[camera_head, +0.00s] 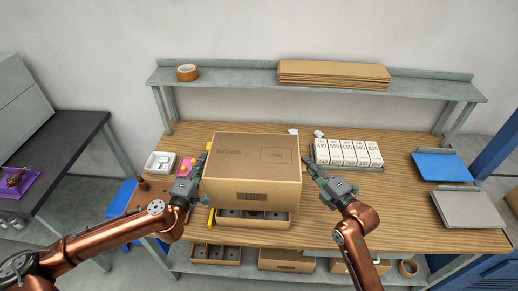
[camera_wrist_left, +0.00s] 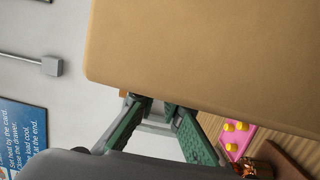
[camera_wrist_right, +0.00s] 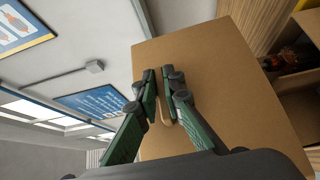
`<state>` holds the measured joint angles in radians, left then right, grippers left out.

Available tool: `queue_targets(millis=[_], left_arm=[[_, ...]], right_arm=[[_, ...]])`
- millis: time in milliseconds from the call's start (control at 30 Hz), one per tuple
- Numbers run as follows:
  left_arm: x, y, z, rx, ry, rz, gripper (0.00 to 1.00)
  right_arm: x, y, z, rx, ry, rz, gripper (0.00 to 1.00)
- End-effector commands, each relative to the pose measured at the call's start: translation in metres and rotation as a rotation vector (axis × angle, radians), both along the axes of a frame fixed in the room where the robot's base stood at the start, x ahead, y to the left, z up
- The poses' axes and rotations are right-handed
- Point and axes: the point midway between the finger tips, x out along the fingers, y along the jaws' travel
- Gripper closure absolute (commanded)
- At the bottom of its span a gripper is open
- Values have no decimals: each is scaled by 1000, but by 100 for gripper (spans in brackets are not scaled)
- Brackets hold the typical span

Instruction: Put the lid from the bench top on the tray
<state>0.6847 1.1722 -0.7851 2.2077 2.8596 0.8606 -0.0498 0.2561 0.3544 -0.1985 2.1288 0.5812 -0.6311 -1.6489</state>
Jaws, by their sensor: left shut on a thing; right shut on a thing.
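The lid (camera_head: 252,165) is a large brown cardboard box shape with printing on its top and a dark label on its front. It hangs level between my two grippers, over the tray (camera_head: 252,224). The tray is a shallow cardboard box with dark-filled compartments; only its front part shows below the lid. My left gripper (camera_head: 201,168) is shut on the lid's left side; the left wrist view shows its fingers at the lid's edge (camera_wrist_left: 190,60). My right gripper (camera_head: 315,172) is shut on the lid's right side; in the right wrist view its fingers (camera_wrist_right: 159,75) grip a tab there.
A pink pad with yellow pieces (camera_head: 186,167) and a white bin (camera_head: 160,162) lie left of the lid. A row of white boxes (camera_head: 345,153) stands behind right. Blue (camera_head: 441,166) and grey (camera_head: 468,208) panels are far right. A shelf (camera_head: 230,85) spans the back.

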Motion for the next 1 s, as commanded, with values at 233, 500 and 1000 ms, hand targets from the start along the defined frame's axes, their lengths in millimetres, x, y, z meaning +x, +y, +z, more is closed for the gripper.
queue_targets(millis=[233,500,1000], left_arm=[[4,-3,1,1,-1,-21,100],[3,0,0,0,-1,-17,100],[2,4,0,0,0,-9,100]], right_arm=[[-5,-3,0,0,0,-23,100],[-4,-1,0,-2,-1,-19,100],[-2,3,0,-3,-2,-12,100]])
